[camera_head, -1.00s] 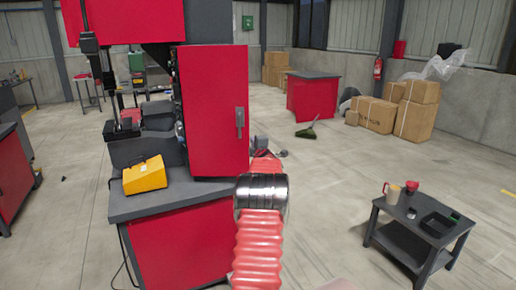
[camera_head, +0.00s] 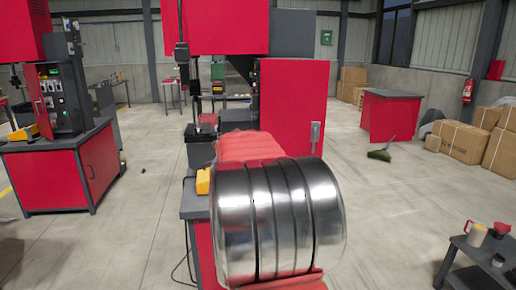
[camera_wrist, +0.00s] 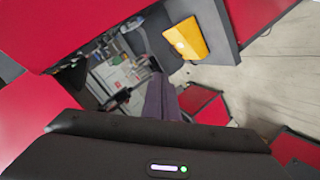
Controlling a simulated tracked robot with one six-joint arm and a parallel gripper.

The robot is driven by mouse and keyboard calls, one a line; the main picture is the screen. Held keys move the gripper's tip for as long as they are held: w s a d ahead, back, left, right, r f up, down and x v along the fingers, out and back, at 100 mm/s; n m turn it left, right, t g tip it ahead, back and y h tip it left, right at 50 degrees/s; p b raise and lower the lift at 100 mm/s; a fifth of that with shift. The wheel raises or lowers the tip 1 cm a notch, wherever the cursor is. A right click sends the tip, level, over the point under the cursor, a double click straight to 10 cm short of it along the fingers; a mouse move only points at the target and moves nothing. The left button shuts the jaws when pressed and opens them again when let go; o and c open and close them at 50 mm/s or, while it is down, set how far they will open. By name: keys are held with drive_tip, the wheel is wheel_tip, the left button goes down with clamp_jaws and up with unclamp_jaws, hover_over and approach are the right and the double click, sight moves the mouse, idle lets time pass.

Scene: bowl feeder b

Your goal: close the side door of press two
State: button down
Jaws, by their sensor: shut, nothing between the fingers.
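The press (camera_head: 225,27) stands on a red bench with a grey top in the head view. Its side door (camera_head: 290,95), a flat red panel with a grey handle (camera_head: 315,136), stands swung out and faces me. My arm's red sleeve and metal ring cover part of the bench and the door's lower left. My gripper is hidden in the head view. In the wrist view its shut, empty fingers (camera_wrist: 161,98) point into the picture, before an open bay with wiring and parts (camera_wrist: 118,72). Contact with the door cannot be told.
A yellow box (camera_head: 203,181) lies on the bench, also seen in the wrist view (camera_wrist: 187,39). Another press on a red bench (camera_head: 60,172) stands left. A small dark table (camera_head: 480,256) with cups is at front right. Open floor lies between, and cartons (camera_head: 460,140) at the right.

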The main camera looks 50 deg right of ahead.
drive_tip(key=s+a+f+m+g+y, duration=0.1)
drive_tip(key=s+a+f+y, duration=0.2)
drive_tip(key=a, duration=1.2)
drive_tip(key=s+a+y, duration=0.2)
drive_tip(key=s+a, duration=0.2)
drive_tip(key=a, duration=1.1)
drive_tip(key=s+a+f+g+y, duration=0.1)
drive_tip(key=s+a+f+y, duration=0.1)
drive_tip(key=s+a+f, duration=0.3)
drive_tip(key=s+a+f+g+y, duration=0.1)
drive_tip(key=s+a+f, duration=0.4)
drive_tip(key=s+a, duration=0.8)
drive_tip(key=shift+s+a+g+y, duration=0.4)
drive_tip(key=shift+a+y, duration=0.3)
drive_tip(key=shift+a, duration=0.25)
drive_tip(key=shift+s, duration=0.15)
